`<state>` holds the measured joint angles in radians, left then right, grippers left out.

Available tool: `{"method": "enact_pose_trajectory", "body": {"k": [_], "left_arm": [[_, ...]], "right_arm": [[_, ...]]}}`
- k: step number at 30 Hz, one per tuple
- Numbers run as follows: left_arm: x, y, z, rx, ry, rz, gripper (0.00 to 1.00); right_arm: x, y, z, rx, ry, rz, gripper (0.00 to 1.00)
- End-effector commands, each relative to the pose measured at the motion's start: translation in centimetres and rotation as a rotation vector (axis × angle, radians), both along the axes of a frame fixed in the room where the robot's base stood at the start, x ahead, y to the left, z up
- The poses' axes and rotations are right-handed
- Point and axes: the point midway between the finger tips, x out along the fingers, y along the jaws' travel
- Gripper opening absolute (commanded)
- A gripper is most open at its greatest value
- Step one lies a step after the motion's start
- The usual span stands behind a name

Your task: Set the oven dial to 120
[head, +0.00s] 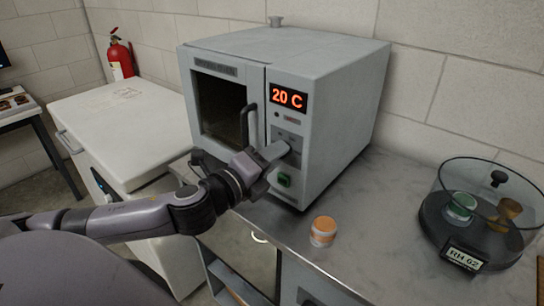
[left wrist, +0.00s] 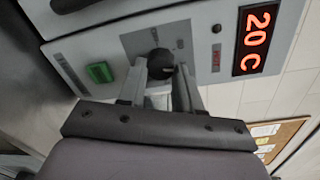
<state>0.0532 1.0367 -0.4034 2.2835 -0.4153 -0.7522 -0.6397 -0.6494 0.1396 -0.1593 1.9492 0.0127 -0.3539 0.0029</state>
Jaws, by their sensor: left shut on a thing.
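The oven (head: 330,95) is a grey box with a dark window in its door, standing on the worktop. Its display (head: 289,98) reads "20 C" in red, and it also shows in the left wrist view (left wrist: 257,40). My left gripper (head: 279,150) is at the front control panel, below the display. In the left wrist view, its two fingers (left wrist: 163,75) are shut on the round black dial (left wrist: 161,58). In the head view the gripper hides the dial, and the dial's setting cannot be read. My right gripper is not in view.
A green switch (head: 284,180) sits on the panel below my gripper. A small orange-and-white jar (head: 323,231) stands on the worktop (head: 375,215). A glass desiccator (head: 455,205) holding small jars is at the right. A white cabinet (head: 120,110) is left of the oven.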

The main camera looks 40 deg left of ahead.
Motion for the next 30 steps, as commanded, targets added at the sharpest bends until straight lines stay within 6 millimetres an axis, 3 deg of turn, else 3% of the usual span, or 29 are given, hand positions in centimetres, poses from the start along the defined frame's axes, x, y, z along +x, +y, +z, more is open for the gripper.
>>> {"method": "enact_pose_trajectory", "body": {"k": [12, 30], "left_arm": [[0.01, -0.02, -0.04, 0.247, -0.02, 0.0, 0.03], [0.02, -0.01, -0.05, 0.304, -0.024, 0.0, 0.03]], "right_arm": [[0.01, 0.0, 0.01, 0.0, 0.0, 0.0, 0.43], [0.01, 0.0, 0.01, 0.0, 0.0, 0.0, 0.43]]}}
